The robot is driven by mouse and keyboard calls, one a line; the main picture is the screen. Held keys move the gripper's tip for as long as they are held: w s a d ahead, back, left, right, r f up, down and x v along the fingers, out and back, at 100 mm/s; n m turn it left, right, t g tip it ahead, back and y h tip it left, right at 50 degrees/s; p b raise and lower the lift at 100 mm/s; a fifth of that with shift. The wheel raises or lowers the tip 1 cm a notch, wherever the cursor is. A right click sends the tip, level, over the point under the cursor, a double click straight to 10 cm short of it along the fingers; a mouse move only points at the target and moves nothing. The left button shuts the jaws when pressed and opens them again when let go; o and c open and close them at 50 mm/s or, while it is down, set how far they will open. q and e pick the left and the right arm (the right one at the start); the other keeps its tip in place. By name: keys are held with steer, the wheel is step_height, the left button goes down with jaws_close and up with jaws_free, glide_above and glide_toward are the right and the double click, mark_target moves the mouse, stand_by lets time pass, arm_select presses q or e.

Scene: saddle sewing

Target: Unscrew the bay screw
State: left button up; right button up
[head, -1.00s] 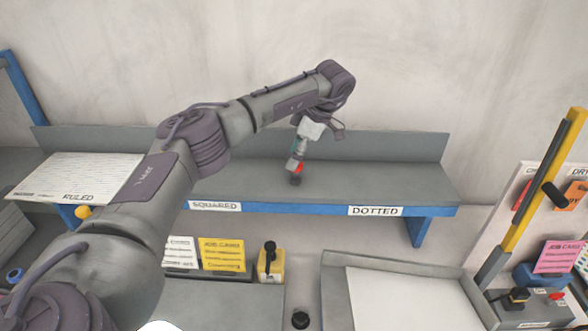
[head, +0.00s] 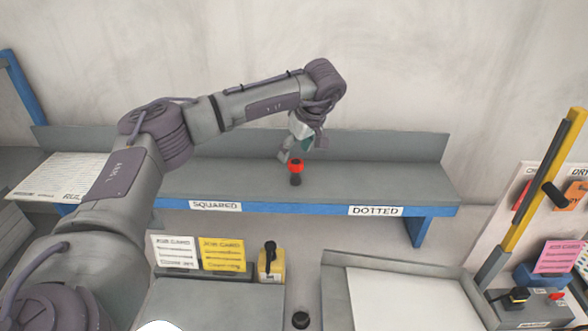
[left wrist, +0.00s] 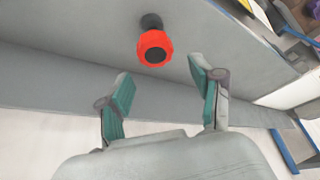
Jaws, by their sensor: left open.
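A screw-like piece with a red ribbed head (head: 296,166) and a black lower part stands upright on the grey shelf (head: 380,180), behind the gap between the SQUARED and DOTTED labels. I take it to be the bay screw. It also shows in the left wrist view (left wrist: 155,48), ahead of my fingers. My left gripper (head: 303,150) is open and empty, just above and behind the red head in the head view. In the left wrist view its teal-padded fingers (left wrist: 160,75) are spread, with the red head beyond the tips and apart from them. My right gripper is not in view.
Below the shelf stand job cards (head: 222,254), a yellow block with a black knob (head: 271,264) and a black round piece (head: 300,319). A tray with a white sheet (head: 410,300) is at the front right. A yellow-and-black post (head: 540,190) rises at the right.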

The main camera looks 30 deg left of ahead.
mark_target(295, 163)
arm_select(q)
steer(key=m, duration=0.2)
steer(key=m+t, duration=0.1)
steer(key=m, duration=0.1)
steer(key=shift+m+t+h, duration=0.3)
steer(key=shift+h, duration=0.1)
steer(key=m, duration=0.2)
steer(key=shift+m+t+h, duration=0.3)
steer(key=shift+m, duration=0.1)
steer(key=m+h, duration=0.1)
steer(key=m, duration=0.1)
steer(key=shift+m+t, duration=0.3)
steer(key=shift+m, duration=0.1)
steer(key=shift+m+h, duration=0.3)
steer(key=shift+m, duration=0.5)
steer(key=shift+f, duration=0.1)
steer(key=shift+f+b, duration=1.8)
steer(key=shift+f, duration=0.65)
